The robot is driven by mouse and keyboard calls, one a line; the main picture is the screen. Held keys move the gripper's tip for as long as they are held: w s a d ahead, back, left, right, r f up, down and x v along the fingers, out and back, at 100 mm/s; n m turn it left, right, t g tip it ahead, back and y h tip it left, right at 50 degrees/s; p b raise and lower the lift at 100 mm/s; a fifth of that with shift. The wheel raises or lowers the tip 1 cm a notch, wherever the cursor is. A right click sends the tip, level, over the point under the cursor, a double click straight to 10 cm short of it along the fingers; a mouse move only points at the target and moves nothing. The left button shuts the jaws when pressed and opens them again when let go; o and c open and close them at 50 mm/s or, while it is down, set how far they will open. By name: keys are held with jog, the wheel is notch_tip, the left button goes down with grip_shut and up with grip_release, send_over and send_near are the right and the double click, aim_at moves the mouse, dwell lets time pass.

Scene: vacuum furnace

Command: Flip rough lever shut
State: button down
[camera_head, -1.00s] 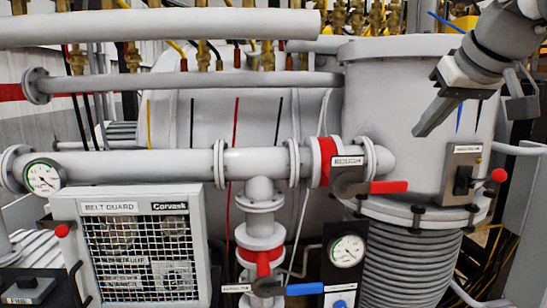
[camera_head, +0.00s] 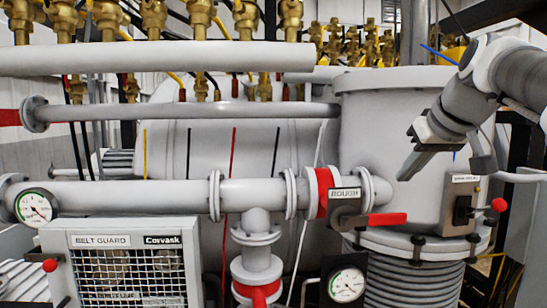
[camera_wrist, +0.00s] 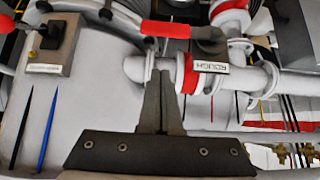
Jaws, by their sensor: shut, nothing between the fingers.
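The rough lever (camera_head: 386,219) is a red handle on a dark hub, below a plate labelled ROUGH (camera_head: 345,194). It points right, roughly along the horizontal pipe. In the wrist view the red lever (camera_wrist: 166,29) shows near the top, beside the ROUGH plate (camera_wrist: 210,67). My gripper (camera_head: 403,177) is shut and empty, up and to the right of the lever in the head view, apart from it. In the wrist view my gripper fingers (camera_wrist: 161,75) are together, pointing toward the pipe and valve.
A pressure gauge (camera_head: 347,284) sits below the valve. A switch box with a red knob (camera_head: 498,205) stands to the right on the large cylinder (camera_head: 375,120). The belt guard (camera_head: 130,270) is at lower left. Open space lies in front of the lever.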

aim_at(374, 220)
notch_tip(374, 220, down, 7)
jog(key=w, duration=0.3)
dwell(0.5)
